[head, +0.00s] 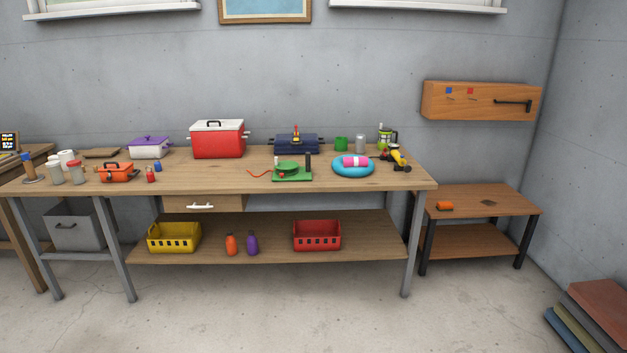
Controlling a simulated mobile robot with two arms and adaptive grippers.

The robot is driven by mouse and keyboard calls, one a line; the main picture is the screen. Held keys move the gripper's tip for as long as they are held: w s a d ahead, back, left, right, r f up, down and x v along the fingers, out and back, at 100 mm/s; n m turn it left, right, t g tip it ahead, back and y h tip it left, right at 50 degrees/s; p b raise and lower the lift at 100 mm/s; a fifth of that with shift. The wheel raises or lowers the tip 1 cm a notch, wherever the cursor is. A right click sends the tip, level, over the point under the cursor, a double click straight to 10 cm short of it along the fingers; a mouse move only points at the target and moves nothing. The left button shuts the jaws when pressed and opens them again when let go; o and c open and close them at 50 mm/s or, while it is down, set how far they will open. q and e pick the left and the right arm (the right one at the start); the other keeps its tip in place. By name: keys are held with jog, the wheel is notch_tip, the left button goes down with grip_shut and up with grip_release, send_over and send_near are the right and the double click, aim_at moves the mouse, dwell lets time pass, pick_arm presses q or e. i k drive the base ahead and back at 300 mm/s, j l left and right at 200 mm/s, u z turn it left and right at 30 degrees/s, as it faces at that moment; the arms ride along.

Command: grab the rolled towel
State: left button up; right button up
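A rolled towel (356,161), pink with a pale band, lies on its side on top of a blue ring (340,168). The ring rests on the right part of the long wooden workbench (225,181). A yellow and black tool (397,156) stands close to the right of the ring. Neither of my grippers shows in the head view.
A green board with a round green piece (290,174) is left of the ring. A green mug (341,144) and grey canister (361,144) stand behind it. A red cooler (218,139) is farther left. The floor (300,310) in front is clear; stacked mats (595,310) lie at right.

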aim_at(354, 161)
jog(key=i+j+z, duration=0.25)
jog(key=i, duration=0.3)
jog(key=i+j+z, duration=0.25)
jog(key=i, duration=0.3)
jog(key=j, duration=0.1)
